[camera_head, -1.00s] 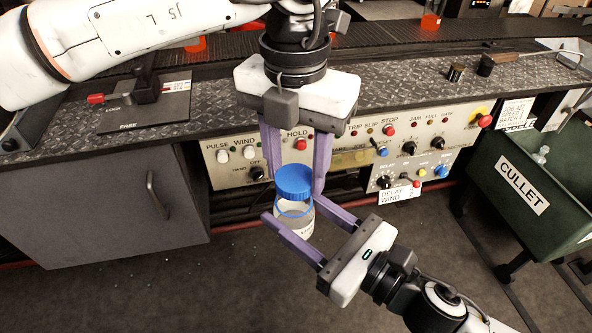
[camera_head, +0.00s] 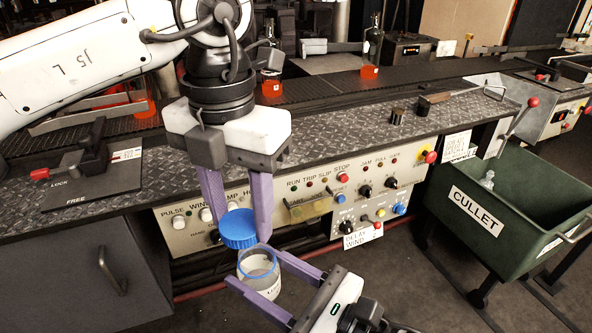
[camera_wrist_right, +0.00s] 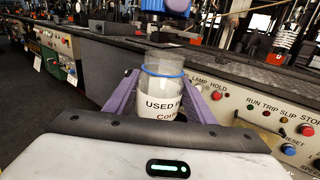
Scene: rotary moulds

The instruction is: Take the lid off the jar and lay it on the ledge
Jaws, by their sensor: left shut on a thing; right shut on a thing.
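The blue lid (camera_head: 238,229) is between the fingers of my left gripper (camera_head: 240,226), which is shut on it. The jar (camera_head: 259,276) is clear with a blue ring at its neck and a white label. My right gripper (camera_head: 262,282) is shut on the jar and holds it in the air in front of the panel. The lid is off the jar, above it and a little to the left, with a small gap. In the right wrist view the open-topped jar (camera_wrist_right: 162,105) stands upright between the purple fingers, its label partly readable as "USED". The ledge (camera_head: 330,150) is the dark tread-plate top behind.
A lock plate with a red-tipped lever (camera_head: 80,175) sits on the ledge's left. Small dark cylinders (camera_head: 397,116) and a handled block (camera_head: 432,103) are at its right. A control panel (camera_head: 300,205) fronts it. A green cullet bin (camera_head: 500,225) stands right. The ledge's middle is largely bare.

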